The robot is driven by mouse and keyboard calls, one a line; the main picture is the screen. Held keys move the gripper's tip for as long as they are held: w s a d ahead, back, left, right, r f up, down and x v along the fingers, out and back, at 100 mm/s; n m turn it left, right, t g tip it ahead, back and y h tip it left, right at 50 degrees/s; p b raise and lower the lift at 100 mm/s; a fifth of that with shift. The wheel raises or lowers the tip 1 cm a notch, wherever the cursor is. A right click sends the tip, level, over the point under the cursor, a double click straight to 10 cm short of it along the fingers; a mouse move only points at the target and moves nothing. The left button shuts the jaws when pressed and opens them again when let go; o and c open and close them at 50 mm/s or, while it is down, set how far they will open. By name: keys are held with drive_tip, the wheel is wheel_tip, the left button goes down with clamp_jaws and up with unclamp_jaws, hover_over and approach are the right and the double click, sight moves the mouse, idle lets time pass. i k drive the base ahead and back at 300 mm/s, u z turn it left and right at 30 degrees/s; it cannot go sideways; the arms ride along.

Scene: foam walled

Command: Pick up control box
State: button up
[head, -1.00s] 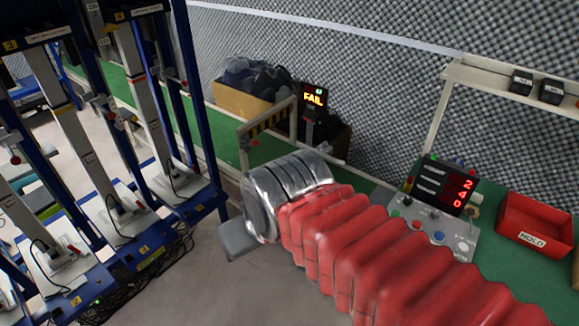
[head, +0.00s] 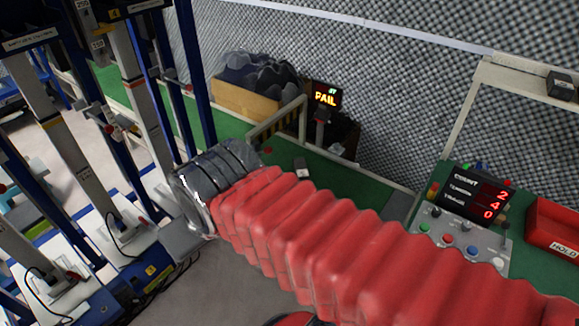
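A grey control box (head: 462,240) with coloured buttons and knobs sits on the green bench at the right. A black display with red digits (head: 480,193) stands at its back. My arm's red ribbed sleeve crosses the middle and ends in a ribbed silver cuff at the left. My gripper (head: 187,243) shows only as a grey flat part below that cuff, in front of the blue test frames. It is well away from the control box. Its fingers are hidden, so I cannot tell whether it is open or shut or holds anything.
Blue frames with grey columns (head: 140,90) fill the left side, close to my gripper. A cardboard box of dark foam (head: 245,103) and a FAIL display (head: 326,97) stand behind. A red bin (head: 553,235) is right of the control box. A small dark object (head: 302,168) lies on the bench.

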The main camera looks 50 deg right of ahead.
sight(300, 169)
drive_tip(key=z, duration=0.05)
drive_tip(key=i, duration=0.7)
drive_tip(key=z, duration=0.6)
drive_tip(key=i, duration=0.5)
drive_tip(key=z, duration=0.4)
